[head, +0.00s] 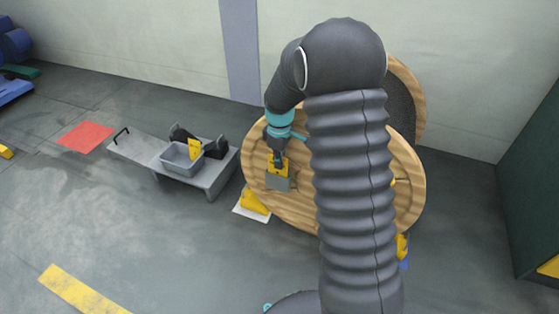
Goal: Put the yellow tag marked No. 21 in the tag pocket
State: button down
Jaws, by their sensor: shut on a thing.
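My gripper (276,153) points down in front of the wooden reel's near flange and is shut on a yellow tag (279,167). The tag's number is too small to read. The grey tag pocket (278,184) is on the flange face, directly below the tag in the picture. The tag's lower edge meets or overlaps the pocket's top in this view; I cannot tell whether it is inside. My dark arm hides much of the reel to the right.
A low grey cart (222,174) stands left of the reel (268,208), carrying a grey bin (181,158) with another yellow tag (195,149). A yellow wedge (254,201) sits at the reel's foot. A red mat (86,136) lies farther left. The front-left floor is mostly clear.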

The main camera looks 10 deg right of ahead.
jog(key=c, duration=1.2)
grip_release()
jog(key=shift+c, duration=0.2)
notch_tip(320, 180, up, 11)
jog(key=shift+f, duration=0.1)
jog(key=shift+r, duration=0.6)
